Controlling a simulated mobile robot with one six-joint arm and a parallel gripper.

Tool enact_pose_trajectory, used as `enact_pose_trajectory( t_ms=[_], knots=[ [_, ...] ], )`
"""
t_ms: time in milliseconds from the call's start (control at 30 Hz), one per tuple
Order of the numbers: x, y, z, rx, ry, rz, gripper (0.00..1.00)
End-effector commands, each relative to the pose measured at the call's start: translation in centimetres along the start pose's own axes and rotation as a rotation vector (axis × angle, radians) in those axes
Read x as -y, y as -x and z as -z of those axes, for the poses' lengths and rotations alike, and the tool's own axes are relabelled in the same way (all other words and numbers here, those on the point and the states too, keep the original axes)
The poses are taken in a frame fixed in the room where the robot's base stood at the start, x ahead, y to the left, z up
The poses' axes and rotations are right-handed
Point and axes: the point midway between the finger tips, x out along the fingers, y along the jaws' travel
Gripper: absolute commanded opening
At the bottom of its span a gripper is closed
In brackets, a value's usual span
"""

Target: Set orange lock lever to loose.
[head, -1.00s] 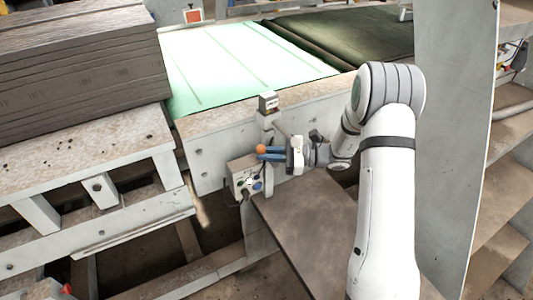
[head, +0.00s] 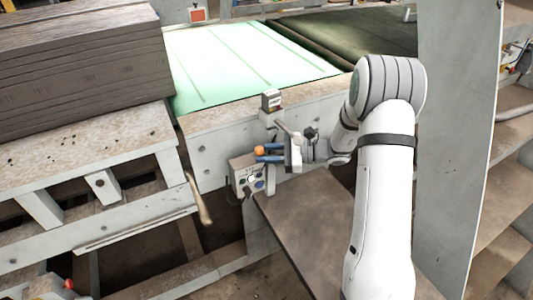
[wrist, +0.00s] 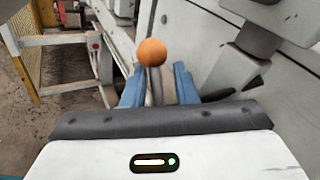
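The orange ball knob (head: 259,150) of the lock lever sits just at my fingertips, in front of the machine's grey side. In the wrist view the knob (wrist: 151,52) is ahead of my gripper (wrist: 158,82), a little left of the middle of the finger gap. The two blue fingers stand apart, with a grey stem-like part between them below the knob. In the head view my gripper (head: 270,154) points left toward the knob. I cannot tell whether a finger touches the lever. The lever's base is hidden.
A grey control box (head: 247,177) with buttons is just below the knob. A small grey block on a post (head: 271,101) rises above my gripper. A brown plate (head: 310,215) lies below.

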Motion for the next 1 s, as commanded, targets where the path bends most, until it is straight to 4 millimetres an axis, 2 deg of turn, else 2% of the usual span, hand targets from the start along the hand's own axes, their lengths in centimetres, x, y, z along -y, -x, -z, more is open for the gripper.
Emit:
enact_pose_trajectory(
  t_ms=[367,733,833,1000],
  knots=[
    [0.1,0.8,0.1,-0.002,0.0,0.005,0.32],
    [0.0,6.7,0.1,-0.002,0.002,0.007,0.32],
    [-0.1,7.6,0.1,-0.003,0.001,0.005,0.32],
    [-0.1,8.1,0.0,-0.001,0.0,0.004,0.32]
  ],
)
